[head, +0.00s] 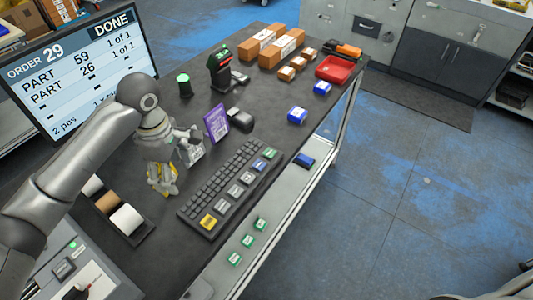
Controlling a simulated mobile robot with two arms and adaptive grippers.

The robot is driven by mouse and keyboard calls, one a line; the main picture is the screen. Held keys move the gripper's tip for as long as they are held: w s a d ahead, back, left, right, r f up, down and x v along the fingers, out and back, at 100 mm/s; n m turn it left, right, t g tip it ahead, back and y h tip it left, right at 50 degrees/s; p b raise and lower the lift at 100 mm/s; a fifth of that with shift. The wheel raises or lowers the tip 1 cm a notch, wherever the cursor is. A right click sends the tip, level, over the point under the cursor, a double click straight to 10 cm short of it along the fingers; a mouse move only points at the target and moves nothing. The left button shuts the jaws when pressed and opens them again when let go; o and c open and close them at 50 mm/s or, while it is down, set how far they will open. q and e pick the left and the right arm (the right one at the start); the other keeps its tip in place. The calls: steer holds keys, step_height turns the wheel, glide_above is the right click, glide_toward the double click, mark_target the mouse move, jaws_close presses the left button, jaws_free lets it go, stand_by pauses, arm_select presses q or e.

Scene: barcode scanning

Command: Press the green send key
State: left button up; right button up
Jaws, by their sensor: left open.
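The dark keyboard (225,188) lies on the dark table, running diagonally. The green key (270,153) is at its far right end, beside a blue key (259,164); grey keys and a yellow key (208,221) continue the row towards the near end. My left gripper (180,170) is open and empty, to the left of the keyboard and apart from the green key. Nothing covers the green key. The monitor (85,70) reads order 29, DONE, with parts 59 and 26 each 1 of 1. My right gripper is not in view.
A scanner on a stand (219,70), boxes (270,45), a red tray (335,69) and blue blocks (298,115) are farther back.

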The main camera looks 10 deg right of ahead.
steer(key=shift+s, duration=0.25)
